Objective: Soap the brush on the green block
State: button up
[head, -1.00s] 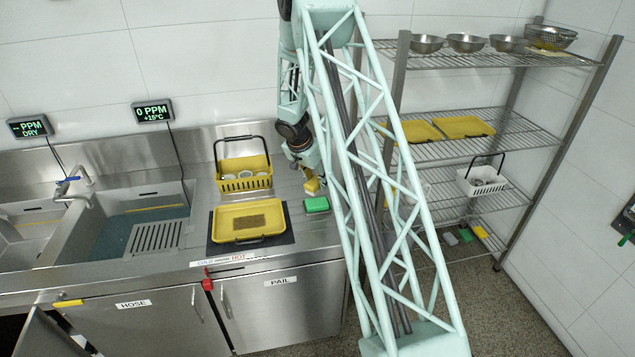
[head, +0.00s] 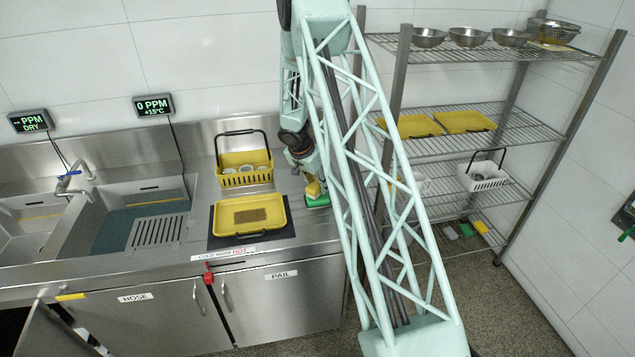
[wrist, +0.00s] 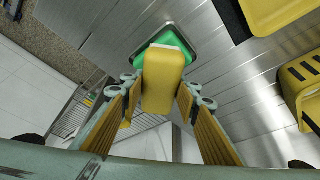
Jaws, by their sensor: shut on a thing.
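My gripper (wrist: 158,100) is shut on a yellow block-shaped brush (wrist: 163,80), which sits between its two fingers in the wrist view. In the head view the brush (head: 313,189) is right over the green block (head: 318,201) on the steel counter. In the wrist view the green block (wrist: 176,41) lies in a shallow dark-edged tray, partly hidden behind the brush. The brush overlaps the block in both views; I cannot tell for sure whether they touch.
A yellow tray (head: 228,229) with a brown patch lies on a dark mat left of the block. A yellow basket (head: 246,180) stands behind it. Sinks (head: 140,226) are further left. A wire shelf (head: 470,147) stands to the right.

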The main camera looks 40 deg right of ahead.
jog(key=shift+f, duration=0.6)
jog(key=shift+f+b, duration=0.5)
jog(key=shift+b, duration=0.3)
dwell(1.9)
jog(key=shift+s+f+b, duration=0.1)
jog(key=shift+f+b, duration=0.05)
jog(key=shift+b, duration=0.6)
dwell(4.0)
